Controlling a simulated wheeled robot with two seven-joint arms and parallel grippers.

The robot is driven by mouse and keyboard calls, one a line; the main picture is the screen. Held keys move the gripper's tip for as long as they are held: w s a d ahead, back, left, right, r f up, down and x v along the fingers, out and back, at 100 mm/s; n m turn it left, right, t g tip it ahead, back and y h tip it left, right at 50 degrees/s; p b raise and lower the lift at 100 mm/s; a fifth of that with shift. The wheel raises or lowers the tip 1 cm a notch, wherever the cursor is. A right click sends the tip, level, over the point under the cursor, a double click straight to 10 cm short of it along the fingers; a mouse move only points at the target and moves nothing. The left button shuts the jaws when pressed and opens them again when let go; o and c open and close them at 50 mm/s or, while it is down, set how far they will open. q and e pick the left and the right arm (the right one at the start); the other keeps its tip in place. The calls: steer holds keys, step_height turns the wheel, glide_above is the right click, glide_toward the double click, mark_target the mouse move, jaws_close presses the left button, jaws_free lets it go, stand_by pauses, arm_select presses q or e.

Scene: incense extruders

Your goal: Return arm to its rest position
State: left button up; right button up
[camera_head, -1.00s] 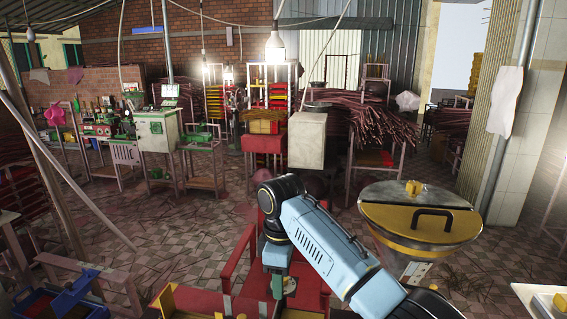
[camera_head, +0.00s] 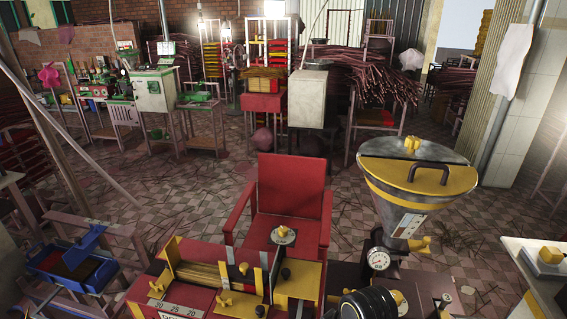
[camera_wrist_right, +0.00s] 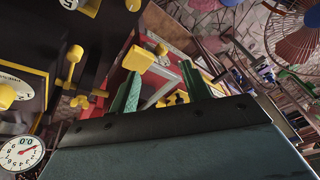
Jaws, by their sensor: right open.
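My right gripper (camera_wrist_right: 162,88) shows in the right wrist view as two green fingers standing well apart. It is open, and nothing is held between the fingers. Beyond the fingers are red and yellow machine parts, with a yellow knob (camera_wrist_right: 151,43) near the left finger; I cannot tell how far off they are. In the head view, neither the right gripper nor the blue right forearm shows. My left gripper is in neither current view.
A machine with a yellow-lidded hopper (camera_head: 414,178) and a dial gauge (camera_head: 378,260) stands at the right. A red chair (camera_head: 290,188) stands behind the red and yellow box (camera_head: 215,285). A blue tray (camera_head: 72,268) is at left. Tiled floor lies open beyond.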

steer(key=s+d+r+m+t+h, duration=0.25)
steer(key=s+d+m, duration=0.35)
steer(key=s+d, duration=0.95)
step_height(320, 180, down, 30)
steer(key=s+a+g+b, duration=0.2)
steer(key=s+b, duration=0.1)
steer(key=b, duration=0.2)
arm_select(q)
step_height(320, 180, down, 10)
steer(key=b, duration=0.5)
steer(key=shift+w, duration=0.45)
arm_select(e)
steer(key=s+d+f+g, duration=0.1)
steer(key=s+d+f, duration=0.1)
steer(key=s+f, duration=1.4)
step_height(320, 180, down, 4)
steer(key=shift+d+f+n, duration=0.1)
steer(key=shift+d+n, duration=0.2)
steer(key=shift+d, duration=0.1)
